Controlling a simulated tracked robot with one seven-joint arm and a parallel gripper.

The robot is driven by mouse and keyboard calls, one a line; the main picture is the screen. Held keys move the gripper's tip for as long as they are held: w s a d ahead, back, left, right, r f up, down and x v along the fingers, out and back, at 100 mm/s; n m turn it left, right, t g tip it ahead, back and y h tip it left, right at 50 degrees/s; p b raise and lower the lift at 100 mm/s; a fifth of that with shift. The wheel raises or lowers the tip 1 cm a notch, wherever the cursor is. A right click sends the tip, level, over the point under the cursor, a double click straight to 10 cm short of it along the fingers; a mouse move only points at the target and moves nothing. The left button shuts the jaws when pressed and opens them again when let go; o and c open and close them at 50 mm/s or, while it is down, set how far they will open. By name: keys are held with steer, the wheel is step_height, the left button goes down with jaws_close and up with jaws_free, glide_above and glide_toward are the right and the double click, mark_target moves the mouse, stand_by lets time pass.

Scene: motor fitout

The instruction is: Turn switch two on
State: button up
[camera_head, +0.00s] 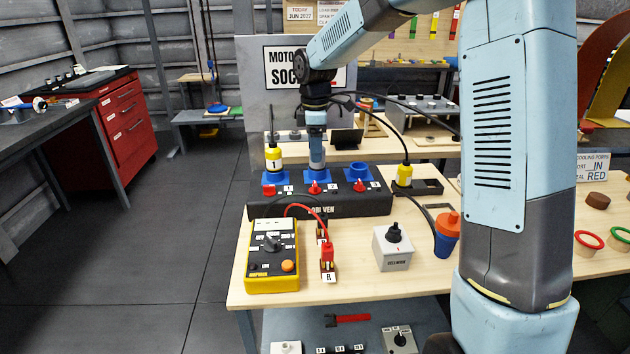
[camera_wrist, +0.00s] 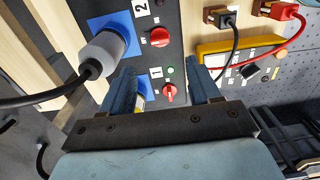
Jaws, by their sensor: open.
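The black socket box (camera_head: 340,207) stands on the bench with three blue sockets along its back and red switches in front. Switch two (camera_head: 315,187) is the middle red knob; it also shows in the wrist view (camera_wrist: 160,37), beside the "2" label. Switch one (camera_wrist: 168,93) lies below it there, with a small green light beside it. A grey plug (camera_wrist: 104,54) with a black cable sits in the socket beside switch two. A yellow plug (camera_head: 273,157) marked 1 stands in the left socket. My gripper (camera_wrist: 165,84) is open and empty above the box, its fingers either side of switch one in the wrist view.
The right socket (camera_head: 360,171) is empty. A yellow multimeter (camera_head: 271,262) with red and black leads lies in front of the box. Black cables hang behind my arm.

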mark_target(315, 183)
step_height(315, 183, down, 10)
steer(key=shift+f, duration=0.25)
steer(key=shift+c, duration=0.3)
steer(key=c, duration=1)
